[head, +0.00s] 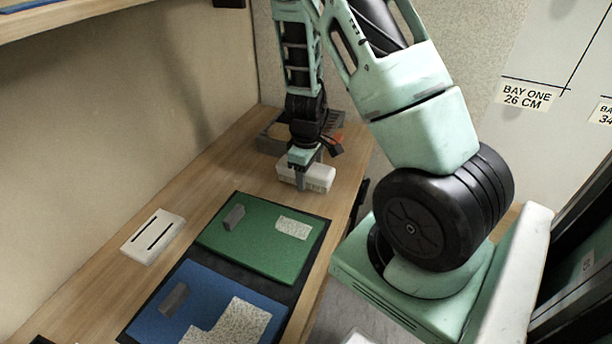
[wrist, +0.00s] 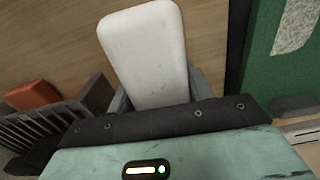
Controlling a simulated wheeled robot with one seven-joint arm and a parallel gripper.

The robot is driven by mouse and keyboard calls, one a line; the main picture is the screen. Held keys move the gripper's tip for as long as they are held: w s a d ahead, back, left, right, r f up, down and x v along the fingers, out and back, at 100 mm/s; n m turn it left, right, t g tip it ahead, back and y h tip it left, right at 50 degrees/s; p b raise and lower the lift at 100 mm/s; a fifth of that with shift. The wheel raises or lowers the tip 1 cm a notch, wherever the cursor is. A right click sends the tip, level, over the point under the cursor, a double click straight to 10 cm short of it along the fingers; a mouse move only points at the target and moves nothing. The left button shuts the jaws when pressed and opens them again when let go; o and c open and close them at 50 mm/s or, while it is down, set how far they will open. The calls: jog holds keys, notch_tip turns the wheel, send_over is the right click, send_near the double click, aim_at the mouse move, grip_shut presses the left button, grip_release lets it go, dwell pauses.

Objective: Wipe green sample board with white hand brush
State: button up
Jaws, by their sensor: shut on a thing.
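The white hand brush (head: 317,177) is between the fingers of my gripper (head: 304,176), beyond the far edge of the green board. In the wrist view the brush (wrist: 146,50) shows as a white block, with a grey finger on each side of it. I cannot tell whether it touches the table. The green sample board (head: 257,254) lies flat on a dark mat. A grey block (head: 234,217) and a pale speckled patch (head: 293,228) are on it. The board's edge also shows at the right of the wrist view (wrist: 265,70).
A blue board (head: 190,284) with a grey block and pale patches lies nearer on the mat. A white slotted block (head: 153,237) stands left. A grey crate (head: 270,134) with an orange-red thing (wrist: 33,95) stands at the back.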

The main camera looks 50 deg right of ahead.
jog(key=shift+f+b, duration=0.4)
jog(key=shift+b, duration=0.05)
jog(key=shift+f, duration=0.2)
jog(key=o, duration=1)
